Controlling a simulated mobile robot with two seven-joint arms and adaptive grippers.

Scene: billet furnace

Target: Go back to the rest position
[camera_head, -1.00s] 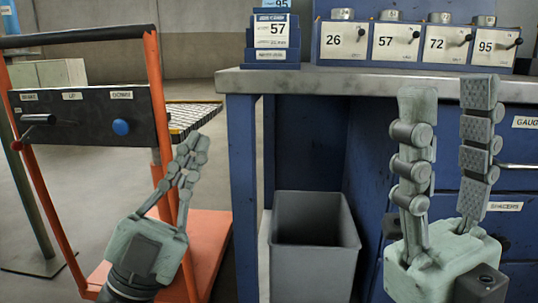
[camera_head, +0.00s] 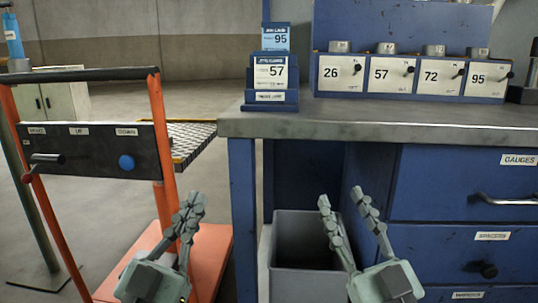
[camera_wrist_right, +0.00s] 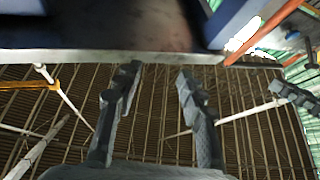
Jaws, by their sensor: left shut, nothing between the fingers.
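My left gripper (camera_head: 190,205) is shut and empty in the head view, pointing up in front of the orange trolley (camera_head: 205,262). My right gripper (camera_head: 340,196) is open and empty, its two fingers apart, in front of the grey bin (camera_head: 300,250) and below the bench top. In the right wrist view my right gripper (camera_wrist_right: 157,78) shows its spread fingers with nothing between them.
The steel-topped bench (camera_head: 380,121) with blue drawers (camera_head: 460,183) stands ahead and right. On it are a blue card holder (camera_head: 271,97) and a row of numbered boxes (camera_head: 410,77). The trolley's black control panel (camera_head: 90,150) is at the left. Open floor lies beyond.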

